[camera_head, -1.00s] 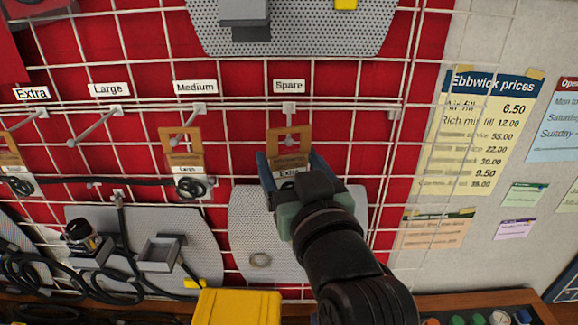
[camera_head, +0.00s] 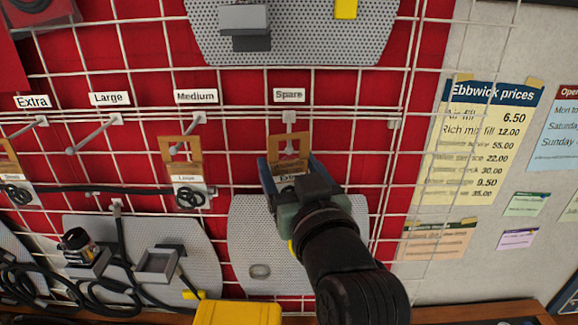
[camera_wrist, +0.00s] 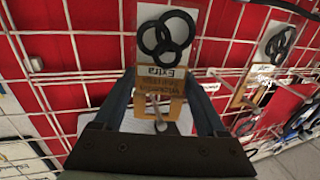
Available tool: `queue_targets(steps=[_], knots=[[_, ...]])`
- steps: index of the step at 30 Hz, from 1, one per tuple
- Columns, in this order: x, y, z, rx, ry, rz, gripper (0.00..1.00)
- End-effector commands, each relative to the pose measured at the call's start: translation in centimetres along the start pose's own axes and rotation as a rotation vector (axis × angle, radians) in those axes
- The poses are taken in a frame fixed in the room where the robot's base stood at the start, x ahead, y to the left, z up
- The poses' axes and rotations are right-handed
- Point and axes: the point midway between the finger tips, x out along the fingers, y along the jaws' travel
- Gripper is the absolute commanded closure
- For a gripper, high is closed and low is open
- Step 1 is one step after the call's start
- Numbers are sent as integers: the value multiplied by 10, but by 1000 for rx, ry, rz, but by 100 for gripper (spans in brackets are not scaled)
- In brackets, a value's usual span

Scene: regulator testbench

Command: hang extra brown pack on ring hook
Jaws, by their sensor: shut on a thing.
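The extra pack (camera_head: 288,148) has a brown card header with a square cut-out and a white "Extra" label. It is upright at the Spare hook (camera_head: 290,118), whose rod lines up with the cut-out; I cannot tell whether the hook bears it. My gripper (camera_head: 288,166) is shut on the pack, with a finger at each side. In the wrist view the pack (camera_wrist: 160,85) shows upside down between the fingers, with black rings (camera_wrist: 166,32) on its white card and a rod tip in the cut-out. The Extra hook (camera_head: 40,122) is at far left.
A "Large" pack (camera_head: 187,172) hangs on the Medium hook, left of my gripper. Another brown pack (camera_head: 10,170) is at the left edge. The Large hook (camera_head: 103,128) is bare. A yellow box (camera_head: 237,313) stands below. The wire grid lies close behind the pack.

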Motion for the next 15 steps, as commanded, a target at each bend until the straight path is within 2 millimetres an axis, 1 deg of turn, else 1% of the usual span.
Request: queue_targets(steps=[4,5,6,9,15], knots=[[0,0,0,0,0,0,79],[0,0,0,0,1,0,24],[0,0,0,0,0,0,17],[0,0,0,0,0,0,0],[0,0,0,0,0,0,0]])
